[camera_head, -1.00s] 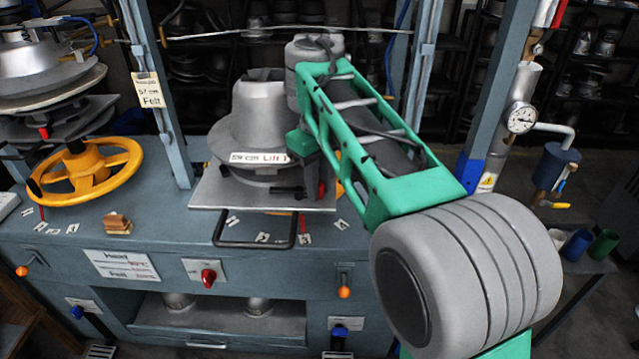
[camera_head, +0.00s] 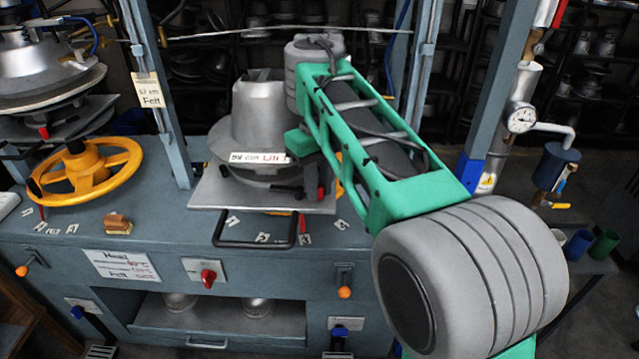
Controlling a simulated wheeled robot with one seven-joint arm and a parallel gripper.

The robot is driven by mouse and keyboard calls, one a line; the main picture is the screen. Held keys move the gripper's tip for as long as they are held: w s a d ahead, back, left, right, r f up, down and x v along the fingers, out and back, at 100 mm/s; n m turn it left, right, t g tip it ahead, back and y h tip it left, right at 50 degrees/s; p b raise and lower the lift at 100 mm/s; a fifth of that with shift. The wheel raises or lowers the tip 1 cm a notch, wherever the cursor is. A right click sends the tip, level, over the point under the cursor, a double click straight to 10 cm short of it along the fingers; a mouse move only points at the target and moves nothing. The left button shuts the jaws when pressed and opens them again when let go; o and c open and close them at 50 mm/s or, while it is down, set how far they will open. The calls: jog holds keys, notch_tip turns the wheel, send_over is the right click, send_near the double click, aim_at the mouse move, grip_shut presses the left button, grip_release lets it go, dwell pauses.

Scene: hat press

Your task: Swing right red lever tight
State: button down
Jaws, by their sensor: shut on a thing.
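The right red lever (camera_head: 320,191) shows only as a small red tip at the right edge of the square metal plate, below the hat press mould (camera_head: 258,115). My gripper (camera_head: 313,186) is at this lever and shut on it. My green and grey arm reaches in from the lower right and covers much of the right side of the press. The fingers are dark and small here, so the exact grip on the lever is hard to see.
A black bar handle (camera_head: 254,245) sticks out in front of the plate. A yellow handwheel (camera_head: 85,172) and a second press are at the left. A blue-grey upright (camera_head: 420,70) stands close behind my arm, and a pipe with a gauge (camera_head: 521,117) is at the right.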

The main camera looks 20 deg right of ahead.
jog(key=m, duration=0.2)
jog(key=s+a+m, duration=0.1)
jog(key=m, duration=0.2)
jog(key=shift+s+a, duration=0.1)
jog(key=shift+s, duration=0.1)
jog(key=m, duration=0.2)
jog(key=a+m, duration=0.1)
jog(key=m, duration=0.2)
jog(key=shift+s+a+m, duration=0.35)
jog(key=shift+s+m, duration=0.05)
jog(key=c, duration=1.3)
grip_release()
jog(key=shift+r, duration=0.1)
notch_tip(320, 180, up, 8)
jog(key=p, duration=0.6)
jog(key=shift+f+p, duration=0.2)
jog(key=shift+p, duration=0.15)
